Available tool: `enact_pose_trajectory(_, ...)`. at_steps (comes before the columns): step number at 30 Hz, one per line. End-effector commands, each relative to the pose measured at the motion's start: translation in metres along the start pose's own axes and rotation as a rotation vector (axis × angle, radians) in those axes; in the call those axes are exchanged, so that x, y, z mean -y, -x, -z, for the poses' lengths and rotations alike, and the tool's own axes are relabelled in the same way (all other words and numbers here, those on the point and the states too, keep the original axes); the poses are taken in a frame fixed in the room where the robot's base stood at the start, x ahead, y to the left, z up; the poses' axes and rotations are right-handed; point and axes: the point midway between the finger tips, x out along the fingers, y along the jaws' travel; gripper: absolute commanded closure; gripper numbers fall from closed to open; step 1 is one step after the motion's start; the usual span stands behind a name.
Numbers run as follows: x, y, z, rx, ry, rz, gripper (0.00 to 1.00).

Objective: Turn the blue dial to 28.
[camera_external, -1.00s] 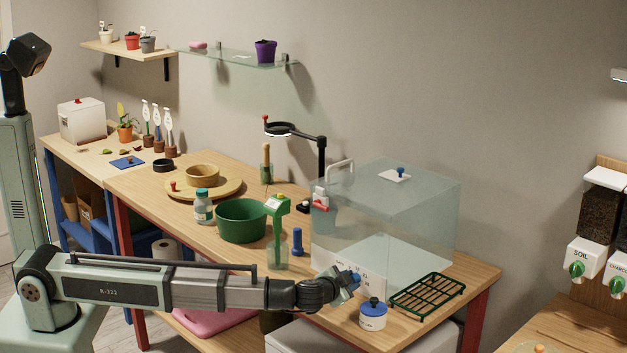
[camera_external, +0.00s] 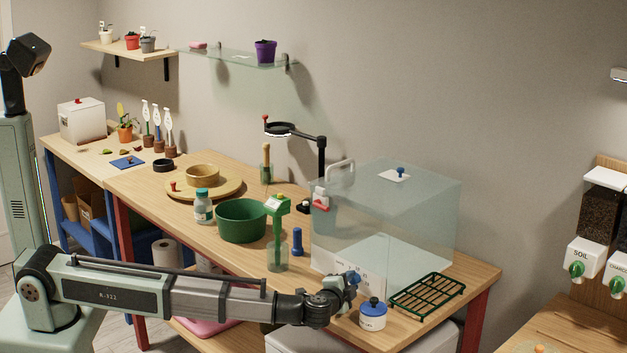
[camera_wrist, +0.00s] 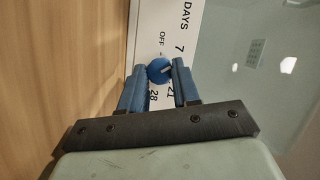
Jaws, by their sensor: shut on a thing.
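The blue dial (camera_wrist: 159,71) sits on a white panel (camera_wrist: 146,32) printed with DAYS, OFF, 7, 21 and 28. A short white mark shows on the dial's right side in the wrist view; I cannot tell exactly which number it points to. My gripper (camera_wrist: 158,72) has one finger on each side of the dial and is shut on it. In the external view my gripper (camera_external: 349,281) is at the front of the clear case (camera_external: 385,215), and the dial is mostly hidden there.
A white jar with a blue lid (camera_external: 373,315) stands close right of my gripper. A green rack (camera_external: 427,296) lies beyond it. A blue bottle-shaped thing (camera_external: 297,242) and a green-topped tool in a glass (camera_external: 277,235) stand to the left. The table's front edge is close below.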

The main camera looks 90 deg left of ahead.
Motion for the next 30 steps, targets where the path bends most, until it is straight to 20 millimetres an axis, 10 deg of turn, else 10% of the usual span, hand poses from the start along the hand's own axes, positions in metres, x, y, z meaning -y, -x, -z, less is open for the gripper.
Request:
enact_pose_trajectory(10, -0.0002, -0.0004, -0.0006, 0.002, -0.001, 0.0, 0.99)
enact_pose_trajectory(11, -0.0002, -0.0004, -0.0006, 0.002, -0.001, 0.0, 0.67)
enact_pose_trajectory(18, -0.0002, -0.0002, -0.0004, 0.001, 0.0, 0.0, 0.44)
enact_pose_trajectory(30, 0.0, 0.0093, -0.0004, 0.0, 0.0, 0.0, 0.44)
